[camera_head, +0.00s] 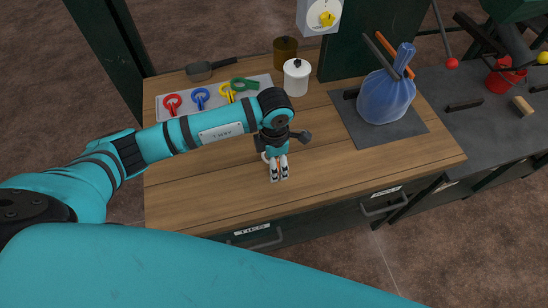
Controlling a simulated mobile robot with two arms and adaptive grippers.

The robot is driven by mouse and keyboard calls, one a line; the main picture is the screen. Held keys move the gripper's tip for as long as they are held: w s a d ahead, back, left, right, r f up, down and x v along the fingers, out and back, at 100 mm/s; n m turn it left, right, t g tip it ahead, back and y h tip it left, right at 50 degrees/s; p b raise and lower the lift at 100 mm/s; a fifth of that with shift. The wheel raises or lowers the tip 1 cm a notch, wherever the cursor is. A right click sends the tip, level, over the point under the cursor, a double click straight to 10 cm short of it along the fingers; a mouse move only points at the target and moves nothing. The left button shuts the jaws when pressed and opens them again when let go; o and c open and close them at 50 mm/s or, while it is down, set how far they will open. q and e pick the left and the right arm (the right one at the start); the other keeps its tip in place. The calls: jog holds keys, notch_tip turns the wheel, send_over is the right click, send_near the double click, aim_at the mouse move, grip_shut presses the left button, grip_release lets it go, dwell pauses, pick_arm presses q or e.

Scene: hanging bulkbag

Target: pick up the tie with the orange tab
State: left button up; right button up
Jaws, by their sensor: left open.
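My left gripper (278,178) points down over the middle of the wooden bench, with its white-tipped fingers slightly apart. A small white curved piece (265,156) shows at its left side, and a thin orange streak (276,167) shows by the fingers. These may be the tie with the orange tab, mostly hidden by the gripper; I cannot tell whether the fingers touch it. Red (172,104), blue (201,98), yellow (227,93) and green (245,84) looped pieces lie at the back left. My right gripper is not in view.
The coloured loops lie on a pale tray (190,110). A white lidded jar (296,78) and a brown jar (286,52) stand behind the gripper. A blue tied bag (386,98) sits on a dark mat (411,128) at right. The bench's front right (380,165) is clear.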

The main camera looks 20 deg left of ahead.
pick_arm(q)
jog(key=shift+f, duration=0.5)
jog(key=c, duration=0.9)
jog(key=shift+o, duration=0.2)
jog(key=shift+r, duration=0.1)
